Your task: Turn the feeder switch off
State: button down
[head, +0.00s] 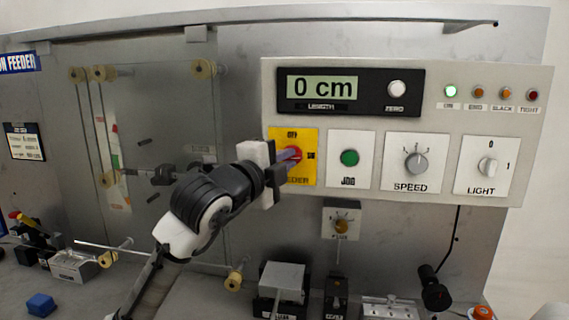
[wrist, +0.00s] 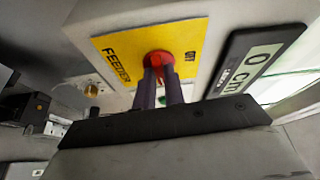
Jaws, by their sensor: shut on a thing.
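The feeder switch is a red knob (head: 293,155) on a yellow plate (head: 307,174) at the left end of the control panel. In the head view OFF is printed above the knob and ON seems to be at its right. My gripper (head: 287,160) reaches it from the left and is shut on the red knob. In the wrist view the two dark fingers (wrist: 160,88) meet the red knob (wrist: 158,57) on the yellow plate (wrist: 120,52). The fingers cover part of the knob, so I cannot tell which way it points.
The display (head: 323,88) reads 0 cm, and a green lamp (head: 451,91) is lit. Beside the switch are the green JOG button (head: 349,158), SPEED dial (head: 416,164) and LIGHT switch (head: 487,166). A small box with a knob (head: 341,220) hangs below the panel.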

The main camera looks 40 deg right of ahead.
jog(key=n+t+b, duration=0.1)
jog(key=n+t, duration=0.1)
jog(key=n, duration=0.3)
jog(key=n+t+h+b, duration=0.1)
jog(key=n+t+b, duration=0.1)
jog(key=n, duration=0.3)
jog(key=f+n+t+b, duration=0.1)
jog(key=n+t, duration=0.1)
jog(key=n, duration=0.3)
jog(key=shift+s+d+n, duration=0.25)
jog(key=shift+s+n, duration=0.1)
jog(key=shift+n, duration=0.05)
jog(key=shift+n+t+y, duration=0.3)
jog(key=shift+n+t, duration=0.4)
jog(key=shift+n, duration=0.65)
jog(key=shift+n+t+y, duration=0.3)
jog(key=shift+n+t, duration=0.4)
jog(key=shift+n, duration=0.95)
jog(key=c, duration=1.5)
grip_release()
